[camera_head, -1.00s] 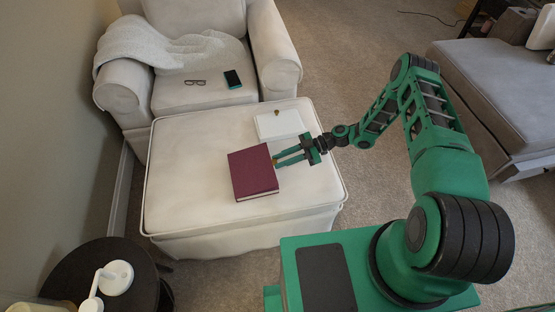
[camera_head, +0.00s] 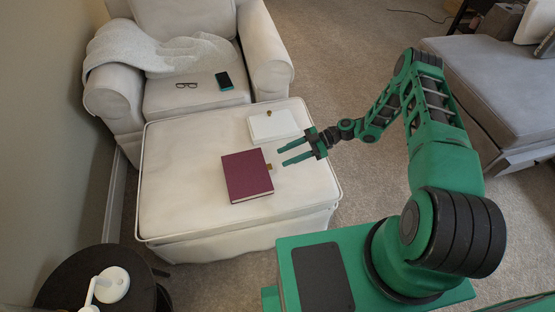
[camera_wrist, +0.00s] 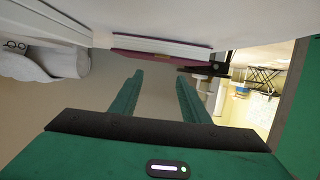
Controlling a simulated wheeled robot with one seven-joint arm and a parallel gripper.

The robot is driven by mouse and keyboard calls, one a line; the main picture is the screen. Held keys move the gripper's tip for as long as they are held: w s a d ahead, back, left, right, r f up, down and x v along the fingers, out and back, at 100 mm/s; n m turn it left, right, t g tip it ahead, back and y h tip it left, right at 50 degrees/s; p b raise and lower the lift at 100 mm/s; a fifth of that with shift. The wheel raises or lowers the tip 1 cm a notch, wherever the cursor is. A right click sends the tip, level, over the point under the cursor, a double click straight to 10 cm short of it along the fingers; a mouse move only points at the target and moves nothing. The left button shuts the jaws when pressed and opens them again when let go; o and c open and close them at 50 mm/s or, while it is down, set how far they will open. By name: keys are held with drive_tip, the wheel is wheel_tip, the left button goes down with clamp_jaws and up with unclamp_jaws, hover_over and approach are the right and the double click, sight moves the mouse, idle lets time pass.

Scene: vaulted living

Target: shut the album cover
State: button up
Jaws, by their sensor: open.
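The maroon album (camera_head: 247,175) lies on the cream ottoman (camera_head: 185,215). Its cover lies flat over the pages, and a small brownish tab shows at its right edge. In the wrist view the album (camera_wrist: 160,43) appears edge-on, with pale pages and a maroon cover. My gripper (camera_head: 282,155) is open and empty, just right of the album and apart from it. In the wrist view both green fingers (camera_wrist: 158,85) are spread with nothing between them.
A white flat object (camera_head: 273,126) with a small brass piece lies behind the album. The armchair (camera_head: 195,95) behind holds glasses (camera_head: 187,85), a phone (camera_head: 224,80) and a grey blanket (camera_head: 150,50). A dark round table (camera_head: 65,275) stands at front left. The ottoman's left side is clear.

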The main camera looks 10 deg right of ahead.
drive_tip(key=shift+v, duration=2.8)
drive_tip(key=s+d+r+m+h, duration=0.25)
drive_tip(key=d+r+m, duration=0.2)
drive_tip(key=r, duration=0.45)
drive_tip(key=s+d+r+m+h, duration=0.2)
drive_tip(key=d+r+m+h, duration=0.15)
drive_tip(key=d+r, duration=0.45)
drive_tip(key=s+d+r+m+h, duration=0.2)
drive_tip(key=d+r+m+h, duration=0.15)
drive_tip(key=r, duration=0.75)
drive_tip(key=s+d+r+m+t+h, duration=0.1)
drive_tip(key=s+d+r+m+h, duration=0.1)
drive_tip(key=s+r+m, duration=0.3)
drive_tip(key=s+d+r+m+h, duration=0.2)
drive_tip(key=s+r, duration=0.5)
drive_tip(key=s, duration=0.1)
drive_tip(key=s+r+m+t, duration=0.1)
drive_tip(key=s+r+m, duration=0.2)
drive_tip(key=s+m, duration=0.4)
drive_tip(key=s+d, duration=0.1)
drive_tip(key=s, duration=0.6)
drive_tip(key=shift+s+r+h, duration=0.15)
drive_tip(key=shift+s+h, duration=0.1)
drive_tip(key=shift+h, duration=0.1)
